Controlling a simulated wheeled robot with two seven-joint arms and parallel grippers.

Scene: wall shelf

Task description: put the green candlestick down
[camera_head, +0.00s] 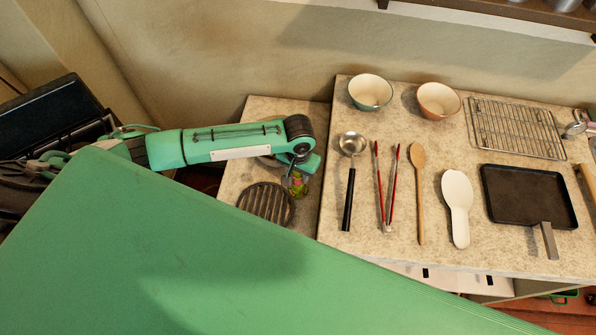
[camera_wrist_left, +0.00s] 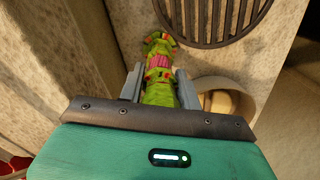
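The green candlestick (camera_wrist_left: 160,58), with pink and yellow patches, sits between the two grey fingers of my left gripper (camera_wrist_left: 160,84) in the left wrist view. The fingers are closed about its near part, and its far end points toward the round grate. In the head view the candlestick (camera_head: 297,186) shows as a small green and red patch below my left gripper (camera_head: 299,172), over the lower stone counter (camera_head: 290,108). The gripper hides part of it. I cannot tell whether its base touches the counter. My right gripper is not in view.
A round black grate (camera_head: 266,203) lies just left of the candlestick. A ladle (camera_head: 348,190), red tongs (camera_head: 379,185), a wooden spoon (camera_head: 419,195), a white spoon rest (camera_head: 459,205) and a dark pan (camera_head: 527,195) lie to the right. Two bowls (camera_head: 370,92) (camera_head: 438,101) stand behind.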

